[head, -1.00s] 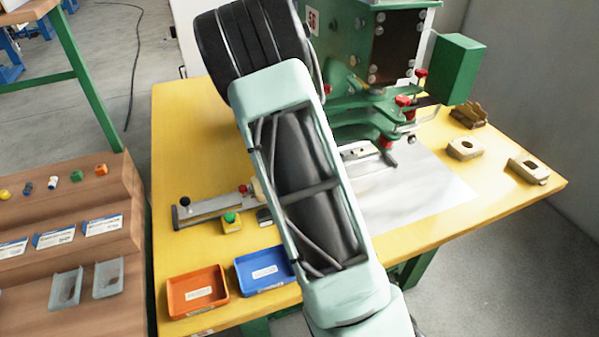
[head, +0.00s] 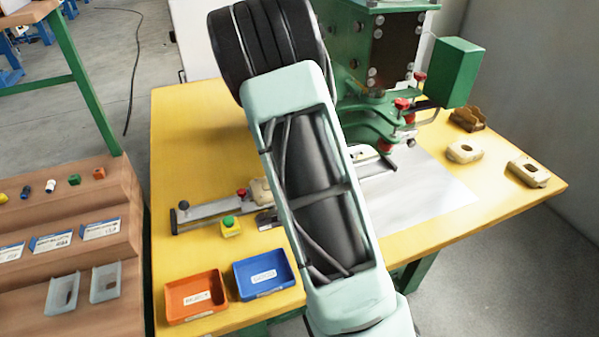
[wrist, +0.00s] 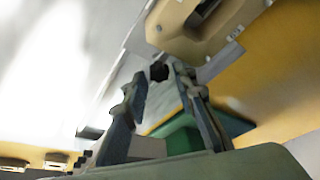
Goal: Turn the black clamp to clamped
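In the wrist view a black knob (wrist: 158,72), which looks like the handle end of the black clamp, shows between my fingertips at the edge of a metal plate. My gripper (wrist: 160,76) is open, one finger on each side of the knob. I cannot tell whether either finger touches it. In the head view my arm hides the gripper and most of the clamp area. The grey rail fixture (head: 208,213) lies on the yellow table, with a black knob (head: 184,205) at its left end and a red knob (head: 242,192) farther along. The clamp's position is unclear.
A beige part (wrist: 185,28) sits close above the fingertips in the wrist view. The green press (head: 459,72) stands behind. The table's back left is clear.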

